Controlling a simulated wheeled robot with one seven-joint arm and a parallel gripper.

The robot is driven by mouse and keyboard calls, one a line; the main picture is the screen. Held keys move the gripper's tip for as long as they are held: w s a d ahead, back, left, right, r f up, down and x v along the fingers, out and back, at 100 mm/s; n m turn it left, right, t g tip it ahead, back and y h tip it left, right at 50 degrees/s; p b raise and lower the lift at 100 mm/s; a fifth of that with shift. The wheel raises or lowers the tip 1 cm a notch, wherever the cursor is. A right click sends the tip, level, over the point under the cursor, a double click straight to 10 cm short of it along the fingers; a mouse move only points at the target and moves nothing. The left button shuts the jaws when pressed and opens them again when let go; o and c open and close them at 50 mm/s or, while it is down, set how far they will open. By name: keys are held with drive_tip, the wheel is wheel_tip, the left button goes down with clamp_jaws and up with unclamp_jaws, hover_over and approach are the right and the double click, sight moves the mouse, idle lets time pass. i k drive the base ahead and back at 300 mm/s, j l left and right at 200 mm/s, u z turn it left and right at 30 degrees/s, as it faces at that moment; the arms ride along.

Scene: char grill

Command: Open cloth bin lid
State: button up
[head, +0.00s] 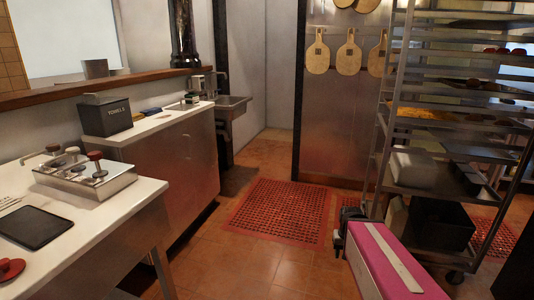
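The cloth bin (106,119) is a dark box with pale lettering that looks like TOWELS. It stands upright on the near left end of the white counter. Its top (97,99) shows as a lighter grey piece; how far the lid is open is too small to tell. A black part (350,214) at the far end of a magenta block with a pale strip, lower right, may be my gripper. I cannot make out its fingers. It is well to the right of the bin and low, apart from it, with nothing visibly held.
A white counter (160,122) with a sink (230,103) runs along the left. A tray rack (440,110) stands right. A red mat (285,211) lies on the open floor between.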

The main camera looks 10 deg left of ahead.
sight(182, 104)
drive_tip(key=i+u, duration=0.4)
drive_tip(key=i+l+u, duration=0.2)
drive_tip(key=u, duration=0.15)
drive_tip(key=i+l+u, duration=0.6)
drive_tip(key=u, duration=0.2)
drive_tip(key=i, duration=0.1)
